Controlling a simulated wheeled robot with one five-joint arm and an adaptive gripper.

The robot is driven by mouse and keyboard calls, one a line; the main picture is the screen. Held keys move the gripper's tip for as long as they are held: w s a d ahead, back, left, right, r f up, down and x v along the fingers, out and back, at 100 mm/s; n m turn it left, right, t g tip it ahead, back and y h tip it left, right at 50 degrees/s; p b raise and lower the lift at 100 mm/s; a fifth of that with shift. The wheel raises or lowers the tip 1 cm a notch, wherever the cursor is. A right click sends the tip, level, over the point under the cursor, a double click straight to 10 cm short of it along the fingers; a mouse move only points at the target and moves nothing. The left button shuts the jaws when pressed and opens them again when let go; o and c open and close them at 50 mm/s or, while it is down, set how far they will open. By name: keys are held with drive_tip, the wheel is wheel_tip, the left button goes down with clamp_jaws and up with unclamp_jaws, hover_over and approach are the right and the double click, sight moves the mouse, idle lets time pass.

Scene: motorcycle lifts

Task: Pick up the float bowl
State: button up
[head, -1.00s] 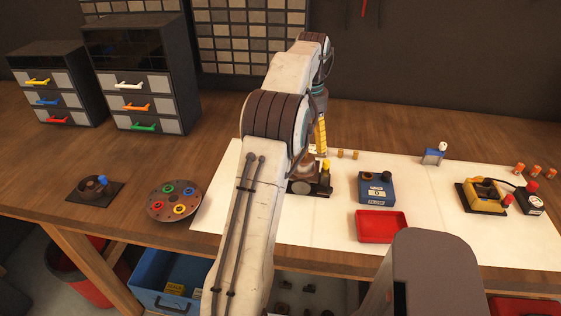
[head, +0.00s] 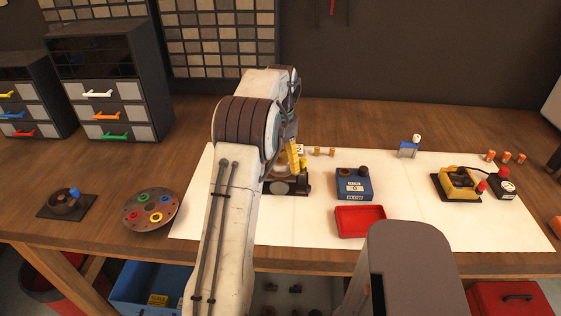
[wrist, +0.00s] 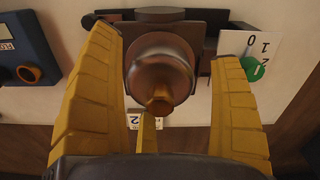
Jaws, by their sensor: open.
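A rounded, copper-brown metal piece with a narrow neck, apparently the float bowl (wrist: 160,75), shows in the wrist view between my fingers. It sits at a dark block-like fixture (wrist: 185,28). My gripper (wrist: 167,45) is open, with one yellow finger on each side of the piece; I cannot tell whether either touches it. In the head view my gripper (head: 296,158) points down over the dark fixture (head: 290,187) on the white mat. My arm hides the piece there.
A blue box with a dark knob (head: 354,184) and a red tray (head: 360,221) lie right of the fixture. A yellow device (head: 459,184) stands farther right. Left are a round plate with coloured rings (head: 151,212) and drawer cabinets (head: 108,80).

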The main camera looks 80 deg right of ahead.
drive_tip(key=shift+c, duration=0.3)
drive_tip(key=c, duration=1.2)
drive_tip(key=shift+r, duration=0.15)
